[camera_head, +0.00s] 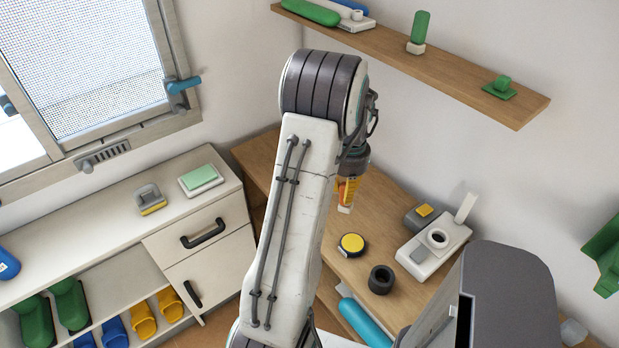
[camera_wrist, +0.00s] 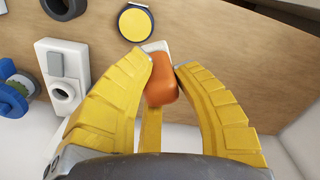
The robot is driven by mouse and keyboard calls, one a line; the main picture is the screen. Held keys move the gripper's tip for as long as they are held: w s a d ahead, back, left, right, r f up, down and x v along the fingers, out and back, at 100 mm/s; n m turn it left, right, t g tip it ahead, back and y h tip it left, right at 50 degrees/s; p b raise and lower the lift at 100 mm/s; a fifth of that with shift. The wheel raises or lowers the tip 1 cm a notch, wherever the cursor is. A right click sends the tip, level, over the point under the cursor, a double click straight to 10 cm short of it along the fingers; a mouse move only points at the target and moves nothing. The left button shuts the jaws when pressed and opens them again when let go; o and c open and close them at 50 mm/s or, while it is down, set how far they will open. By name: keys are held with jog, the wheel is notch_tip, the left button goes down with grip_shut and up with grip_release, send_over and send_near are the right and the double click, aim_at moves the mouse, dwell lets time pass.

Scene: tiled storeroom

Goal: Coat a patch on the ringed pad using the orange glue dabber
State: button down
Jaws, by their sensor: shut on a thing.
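The ringed pad (camera_head: 352,244) is a round yellow disc with a dark rim, lying on the wooden table. It also shows at the top of the wrist view (camera_wrist: 135,22). My gripper (camera_wrist: 164,64) has yellow fingers and is shut on the orange glue dabber (camera_wrist: 162,88). The dabber's white end (camera_wrist: 156,47) points away from the palm, toward the table. In the head view the dabber's white end (camera_head: 344,209) hangs above the table, behind the pad in the picture and apart from it. My arm hides part of the table to the left.
A dark hollow ring (camera_head: 381,280) stands close to the pad. A wooden shelf (camera_head: 450,75) juts from the wall above.

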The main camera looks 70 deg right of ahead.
jog(key=shift+s+a+f+m+h+b, duration=0.25)
jog(key=shift+s+f+m, duration=0.8)
jog(key=shift+m, duration=2.05)
jog(key=shift+s+a+f+m+b, duration=0.35)
jog(key=shift+f+m, duration=1.35)
jog(key=shift+m, duration=1.4)
jog(key=shift+s+a+f+m+h+b, duration=0.15)
jog(key=shift+s+a+f+m, duration=0.85)
jog(key=shift+m, duration=2.1)
jog(key=shift+w+d+f+b, duration=0.15)
jog(key=shift+d+f+b, duration=0.1)
jog(key=shift+f, duration=0.3)
jog(key=shift+w+d+f+b, duration=0.1)
jog(key=shift+d+f+b, duration=0.15)
jog(key=shift+f, duration=0.3)
jog(key=shift+f+b, duration=0.55)
jog(key=shift+b, duration=0.05)
jog(key=shift+r, duration=0.1)
